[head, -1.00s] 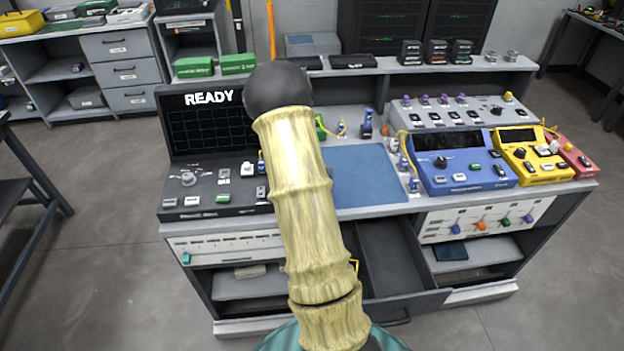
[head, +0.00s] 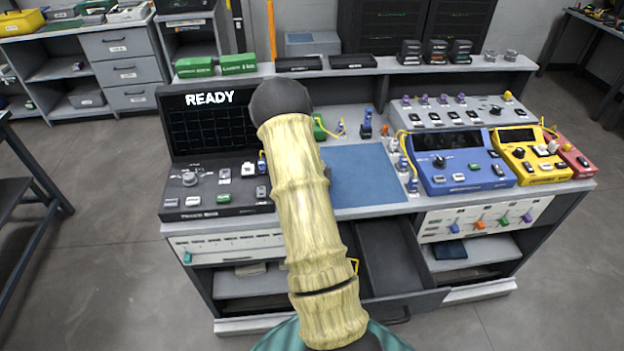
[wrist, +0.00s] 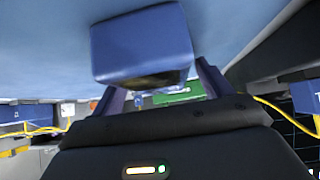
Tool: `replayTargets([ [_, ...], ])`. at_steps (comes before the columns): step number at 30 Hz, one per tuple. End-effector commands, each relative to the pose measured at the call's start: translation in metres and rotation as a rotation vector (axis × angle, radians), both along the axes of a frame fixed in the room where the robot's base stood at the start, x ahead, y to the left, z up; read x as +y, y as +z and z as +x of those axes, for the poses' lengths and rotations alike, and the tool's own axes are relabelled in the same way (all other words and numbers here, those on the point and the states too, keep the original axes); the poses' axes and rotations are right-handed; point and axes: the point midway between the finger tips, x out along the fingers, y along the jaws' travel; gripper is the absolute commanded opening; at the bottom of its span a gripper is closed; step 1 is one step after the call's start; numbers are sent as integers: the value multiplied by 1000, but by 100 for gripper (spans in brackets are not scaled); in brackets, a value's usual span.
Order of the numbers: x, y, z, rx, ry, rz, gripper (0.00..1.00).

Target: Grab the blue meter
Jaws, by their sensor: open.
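A blue meter (head: 460,163) with a dark display and a knob sits at the right of the bench in the head view. In the wrist view, a plain blue box-shaped thing (wrist: 140,42) shows just beyond my open gripper (wrist: 162,78), in line with the gap between its fingers. I cannot tell whether this box is a separate meter, or whether the fingers touch it. In the head view my own arm hides the gripper and part of the blue mat (head: 368,178).
A yellow meter (head: 530,155) and a red one (head: 575,160) stand right of the blue meter. A black device with a READY screen (head: 212,120) is at the left. An open drawer (head: 395,262) juts out below. Yellow cables and small connectors line the mat's right side.

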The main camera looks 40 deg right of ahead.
Motion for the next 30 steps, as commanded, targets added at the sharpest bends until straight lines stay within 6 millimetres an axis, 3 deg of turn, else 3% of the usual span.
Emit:
replayTargets([
  [6,0,0,0,0,0,0,76],
  [15,0,1,0,-1,0,-1,22],
  [23,0,3,0,-2,0,-1,22],
  [30,0,28,1,-5,-1,-1,22],
])
